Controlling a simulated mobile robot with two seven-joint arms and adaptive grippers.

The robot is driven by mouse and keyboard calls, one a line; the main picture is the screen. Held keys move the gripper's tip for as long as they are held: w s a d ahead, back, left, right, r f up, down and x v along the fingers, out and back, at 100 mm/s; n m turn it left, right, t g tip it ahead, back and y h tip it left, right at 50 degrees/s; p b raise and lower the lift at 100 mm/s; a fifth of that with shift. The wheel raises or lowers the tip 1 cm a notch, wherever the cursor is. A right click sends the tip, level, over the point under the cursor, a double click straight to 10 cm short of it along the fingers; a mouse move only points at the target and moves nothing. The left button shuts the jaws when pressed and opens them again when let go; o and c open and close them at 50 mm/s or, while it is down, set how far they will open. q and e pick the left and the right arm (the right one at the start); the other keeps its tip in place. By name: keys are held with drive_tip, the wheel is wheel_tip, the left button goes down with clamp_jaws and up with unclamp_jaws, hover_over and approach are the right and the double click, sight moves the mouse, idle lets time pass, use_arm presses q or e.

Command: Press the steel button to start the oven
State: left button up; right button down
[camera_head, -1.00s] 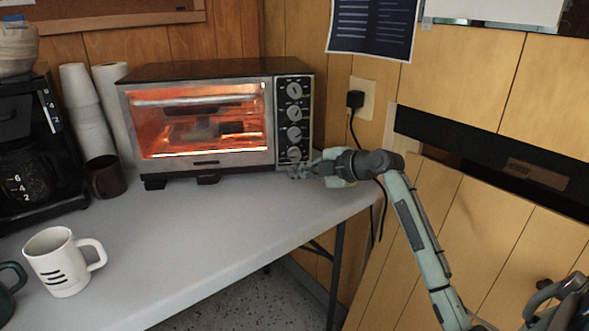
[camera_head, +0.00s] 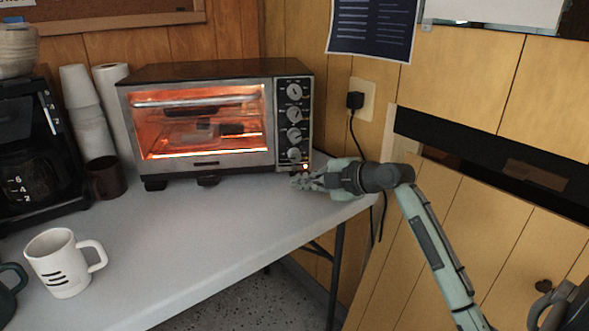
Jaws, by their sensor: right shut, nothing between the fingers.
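The toaster oven (camera_head: 200,172) stands at the back of the table, its door shut and its inside glowing orange. Its control panel (camera_head: 307,115) on the right has a column of several round knobs (camera_head: 294,155). A small orange light (camera_head: 305,167) is lit low on the panel. I cannot clearly make out the steel button near it. My right gripper (camera_head: 298,182) is shut and empty, just below and in front of the panel's bottom edge, seemingly apart from it. My left gripper is not in view.
A white mug (camera_head: 58,265) stands at the table's front left. A brown mug (camera_head: 106,178), stacked cups (camera_head: 88,115) and a coffee maker (camera_head: 35,150) stand left of the oven. A plug and cord (camera_head: 355,100) hang on the wall at right. The middle of the table (camera_head: 200,240) is clear.

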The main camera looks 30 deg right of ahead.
drive_tip(key=shift+s+a, duration=0.25)
drive_tip(key=shift+s, duration=0.3)
drive_tip(key=shift+s+a, duration=0.25)
drive_tip(key=shift+s, duration=0.3)
